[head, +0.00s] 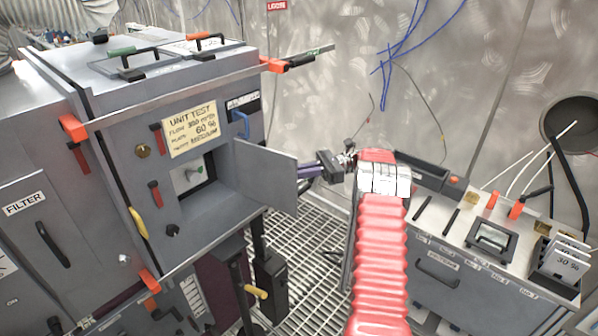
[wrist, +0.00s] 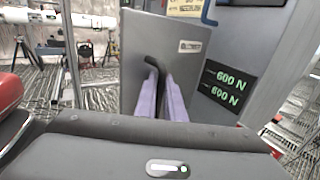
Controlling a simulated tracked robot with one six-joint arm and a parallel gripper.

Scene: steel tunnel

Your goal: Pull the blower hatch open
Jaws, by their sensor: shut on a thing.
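The blower hatch (head: 264,178) is a grey metal door on the front of the grey machine. It stands swung out from its opening, and a gauge (head: 187,176) shows inside. In the wrist view the hatch (wrist: 135,45) faces me, with a small label too small to read and a black handle (wrist: 152,62). My gripper (wrist: 164,82) has two purple fingers shut on the handle. In the head view my gripper (head: 308,170) reaches the hatch's outer face from the right, and the handle is hidden behind the door edge.
A yellow "UNIT TEST" note (head: 192,128) and a blue handle (head: 240,122) are above the opening. A grey bench (head: 480,262) with instruments and cards stands right of my red-sleeved arm. Grated floor (head: 312,255) lies between machine and bench. Green "600 N" readouts (wrist: 228,85) show beside the hatch.

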